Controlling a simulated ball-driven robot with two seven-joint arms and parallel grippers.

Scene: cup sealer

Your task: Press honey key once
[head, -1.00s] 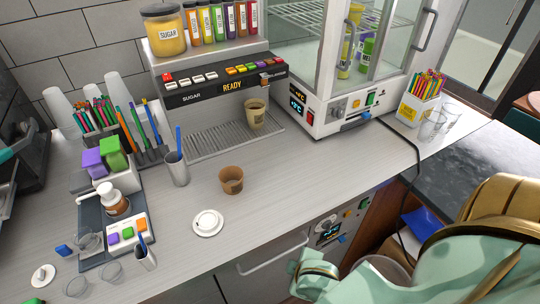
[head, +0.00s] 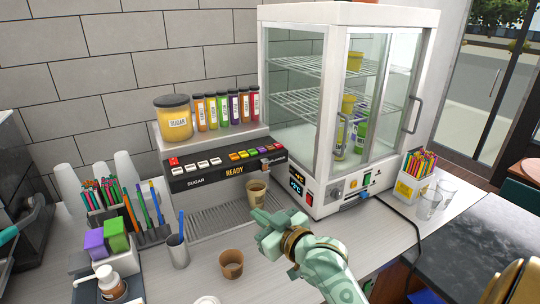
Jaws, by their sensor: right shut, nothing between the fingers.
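The dispenser's dark key panel (head: 220,170) stands against the wall with a lit "READY" sign. It has a red key (head: 173,161) at left, several white keys (head: 203,165), and a row of coloured keys (head: 250,152) at right. The key labels are too small to read, so I cannot tell which key is honey. A cup (head: 256,192) of brown drink stands at the right end of the drip grate. My right gripper (head: 264,222) is shut and empty, in front of and below the panel, close to that cup in the picture. My left gripper is not in view.
An empty brown cup (head: 231,264) stands on the counter in front. A glass display cabinet (head: 335,100) stands right of the dispenser. A sugar jar (head: 174,118) and several labelled tubes (head: 225,108) sit above the panel.

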